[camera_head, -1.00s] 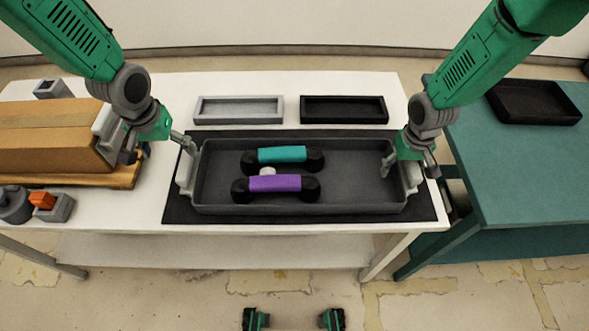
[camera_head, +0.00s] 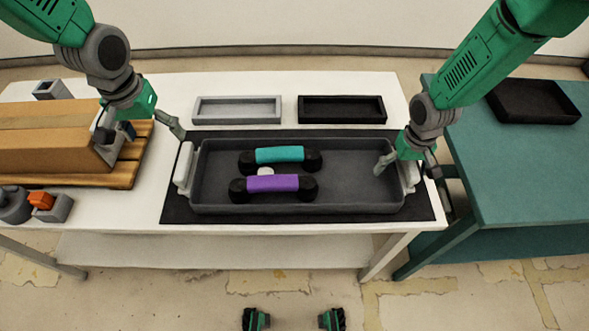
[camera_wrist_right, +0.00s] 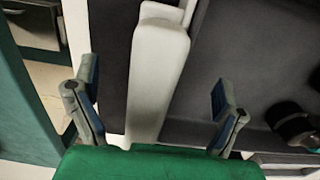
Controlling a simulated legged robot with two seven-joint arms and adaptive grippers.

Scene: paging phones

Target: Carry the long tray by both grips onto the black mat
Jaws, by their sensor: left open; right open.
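The long dark grey tray (camera_head: 345,180) lies flat on the black mat (camera_head: 425,205), with mat showing around it. It holds a teal-banded handset (camera_head: 280,155) and a purple-banded handset (camera_head: 273,184). My left gripper (camera_head: 155,130) is open and empty, above and behind the tray's pale left grip (camera_head: 184,168), clear of it. My right gripper (camera_head: 408,170) is open at the right grip, one finger over the tray's inside and one outside. In the right wrist view the pale grip (camera_wrist_right: 157,75) lies between the spread fingers (camera_wrist_right: 157,105), touching neither.
A light grey tray (camera_head: 238,109) and a small black tray (camera_head: 342,109) stand behind the mat. A cardboard box (camera_head: 50,140) on a wooden pallet (camera_head: 125,172) stands left. A teal table (camera_head: 515,175) with another black tray (camera_head: 533,102) is at right. A small white object (camera_head: 265,171) lies between the handsets.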

